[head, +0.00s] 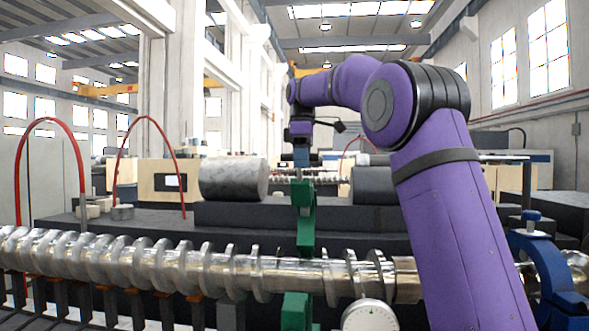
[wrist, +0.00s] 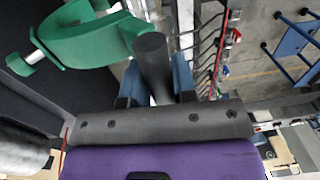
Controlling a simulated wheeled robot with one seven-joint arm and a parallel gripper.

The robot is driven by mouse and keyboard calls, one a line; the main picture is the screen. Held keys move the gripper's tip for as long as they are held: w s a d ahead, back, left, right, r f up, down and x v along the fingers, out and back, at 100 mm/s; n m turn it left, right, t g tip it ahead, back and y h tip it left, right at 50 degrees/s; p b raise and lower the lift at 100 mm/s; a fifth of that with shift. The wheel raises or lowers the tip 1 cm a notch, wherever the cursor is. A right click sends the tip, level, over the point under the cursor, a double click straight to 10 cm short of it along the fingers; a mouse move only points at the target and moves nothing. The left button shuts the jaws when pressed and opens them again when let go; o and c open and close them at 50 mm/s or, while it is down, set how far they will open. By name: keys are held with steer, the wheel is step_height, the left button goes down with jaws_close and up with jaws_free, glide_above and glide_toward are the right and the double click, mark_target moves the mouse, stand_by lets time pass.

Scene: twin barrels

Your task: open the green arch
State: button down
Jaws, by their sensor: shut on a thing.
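The green arch (head: 305,215) stands at the long metal screw shaft (head: 170,265) in the head view, its upper part rising above the shaft. A green lower part (head: 296,308) shows below the shaft. In the head view my gripper (head: 301,155) is at the arch's top. Whether the arch is clear of the shaft cannot be told.
A blue arch (head: 545,265) stands over the shaft at right. A round white dial (head: 368,316) is in front of the shaft. Two grey barrels (head: 234,179) (head: 372,186) lie behind, either side of the green arch. Red hoops (head: 82,170) stand at left.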

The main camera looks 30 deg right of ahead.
steer(key=shift+w+d+f, duration=0.25)
steer(key=shift+w+d, duration=0.2)
steer(key=c, duration=1.1)
jaws_free()
steer(key=shift+w+f, duration=0.15)
steer(key=shift+w, duration=0.05)
steer(key=o, duration=0.4)
steer(key=shift+o, duration=1.2)
steer(key=shift+r, duration=0.2)
steer(key=shift+a+r, duration=0.1)
steer(key=shift+r, duration=0.1)
